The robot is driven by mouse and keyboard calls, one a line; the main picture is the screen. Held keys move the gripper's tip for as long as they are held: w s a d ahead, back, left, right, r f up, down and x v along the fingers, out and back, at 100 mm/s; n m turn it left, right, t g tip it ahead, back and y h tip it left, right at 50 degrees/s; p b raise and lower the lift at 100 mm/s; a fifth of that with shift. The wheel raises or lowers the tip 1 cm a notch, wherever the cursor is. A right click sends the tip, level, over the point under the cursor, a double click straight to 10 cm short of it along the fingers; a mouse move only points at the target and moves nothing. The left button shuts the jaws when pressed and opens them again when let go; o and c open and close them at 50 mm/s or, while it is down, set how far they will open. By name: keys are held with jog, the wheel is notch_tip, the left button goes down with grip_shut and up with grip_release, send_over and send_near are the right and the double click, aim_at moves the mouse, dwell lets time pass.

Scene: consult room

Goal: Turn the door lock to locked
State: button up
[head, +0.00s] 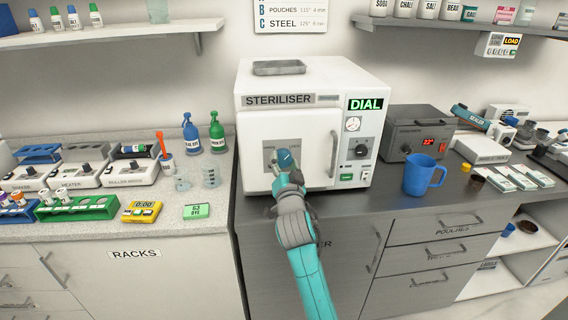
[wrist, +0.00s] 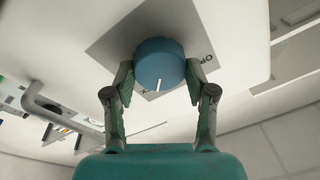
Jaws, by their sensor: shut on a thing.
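The steriliser (head: 315,101) is a white box with a closed front door, standing on the dark counter. Its door lock is a round blue knob (wrist: 160,62) on a grey plate (wrist: 118,45). In the wrist view, my gripper (wrist: 159,80) has one finger on each side of the knob and is shut on it. The knob's white pointer line aims toward the bottom of the picture, near a partly hidden letter that looks like K. Letters reading "OP" show at the right of the plate. In the head view, my gripper (head: 283,160) hides most of the knob.
The door handle (head: 333,153) is just right of my gripper, and shows at left in the wrist view (wrist: 50,110). The control panel with dial (head: 362,147) is further right. A blue mug (head: 420,176) stands on the counter at right. Bottles and racks fill the left counter.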

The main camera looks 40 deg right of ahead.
jog(key=shift+m, duration=0.4)
jog(key=o, duration=1.2)
jog(key=shift+c, duration=0.2)
jog(key=shift+s, duration=0.1)
jog(key=v, duration=1.1)
jog(key=shift+s+a+f, duration=0.2)
jog(key=shift+s+a, duration=0.05)
jog(key=shift+s, duration=0.05)
